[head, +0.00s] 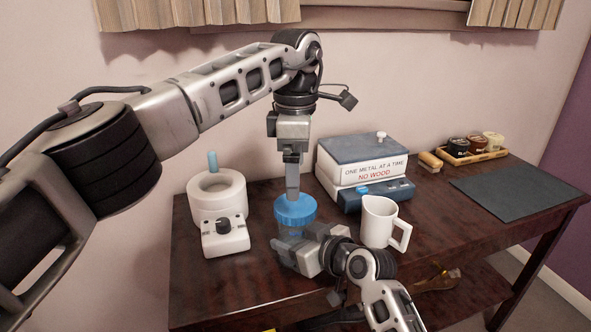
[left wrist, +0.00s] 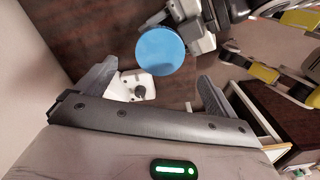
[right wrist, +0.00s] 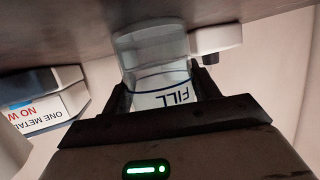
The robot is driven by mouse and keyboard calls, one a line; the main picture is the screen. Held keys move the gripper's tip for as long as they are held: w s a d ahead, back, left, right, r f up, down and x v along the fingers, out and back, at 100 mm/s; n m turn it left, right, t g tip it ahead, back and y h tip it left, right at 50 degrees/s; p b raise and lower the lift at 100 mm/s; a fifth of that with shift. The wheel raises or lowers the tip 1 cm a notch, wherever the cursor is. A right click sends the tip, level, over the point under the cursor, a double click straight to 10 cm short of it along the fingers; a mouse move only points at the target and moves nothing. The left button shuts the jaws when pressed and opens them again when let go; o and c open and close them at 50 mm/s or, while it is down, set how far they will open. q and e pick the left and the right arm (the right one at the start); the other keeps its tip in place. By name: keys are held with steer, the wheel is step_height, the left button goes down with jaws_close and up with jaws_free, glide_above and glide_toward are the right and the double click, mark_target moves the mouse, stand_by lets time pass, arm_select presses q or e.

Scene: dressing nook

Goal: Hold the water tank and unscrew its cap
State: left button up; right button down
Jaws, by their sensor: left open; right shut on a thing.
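The water tank is a clear container with a round, ribbed blue cap (head: 295,212) on top. In the right wrist view its clear body (right wrist: 155,48) shows a blue line and the word FILL. My right gripper (right wrist: 163,88) is shut on the tank body from the side; in the head view its arm partly hides the tank. My left gripper (head: 292,188) points down over the cap. In the left wrist view its two fingers (left wrist: 155,92) are wide apart, and the cap (left wrist: 160,50) lies beyond the line between them, not gripped.
A white appliance with a ring top and black knob (head: 224,227) stands left of the tank. A dark mat (head: 520,190) and a tray of jars (head: 472,155) lie farther right.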

mark_target(296, 204)
arm_select(q)
step_height(296, 204, down, 7)
steer(key=shift+f, duration=0.1)
stand_by(0.3)
steer(key=shift+c, duration=0.3)
steer(key=c, duration=1)
steer(key=shift+o, duration=0.2)
steer(key=shift+n, duration=1.7)
steer(key=o, duration=1.1)
